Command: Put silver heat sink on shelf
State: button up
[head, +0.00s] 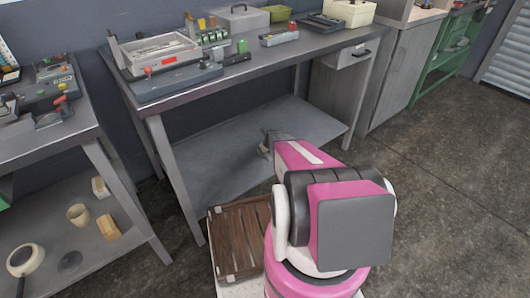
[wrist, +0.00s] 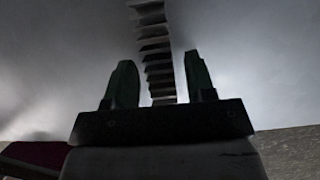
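The silver heat sink (wrist: 152,42) shows in the wrist view as a narrow finned grey strip on a pale grey surface. It runs from the top edge down between the two dark fingers of my gripper (wrist: 159,65). The fingers stand apart, with a visible gap between the heat sink and the right finger. In the head view my gripper (head: 267,143) is low over the lower shelf (head: 220,160) of the workbench, partly hidden by my arm. I cannot make out the heat sink there.
The workbench top (head: 260,61) above holds a grey tray device (head: 165,55), a grey case (head: 238,20) and other parts. A brown slatted crate (head: 238,238) is beside my arm. Another bench (head: 50,150) stands at left. Much of the lower shelf is bare.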

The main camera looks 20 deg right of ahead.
jog(key=shift+r, duration=0.1)
jog(key=v, duration=1.2)
jog(key=s+a+r+n+g, duration=0.1)
jog(key=s+a+r+n, duration=0.3)
jog(key=s+r+n, duration=0.2)
jog(key=s+a+r+n+g+h, duration=0.1)
jog(key=s+a+r+n, duration=0.4)
jog(key=s+n, duration=0.5)
jog(key=s+a+r+n+g, duration=0.2)
jog(key=s+a+r+n, duration=0.2)
jog(key=s+r+n, duration=0.4)
jog(key=n, duration=0.7)
jog(key=shift+a+r+n+h, duration=0.2)
jog(key=shift+a+n+h, duration=0.1)
jog(key=shift+a+h, duration=0.1)
jog(key=shift+s, duration=0.1)
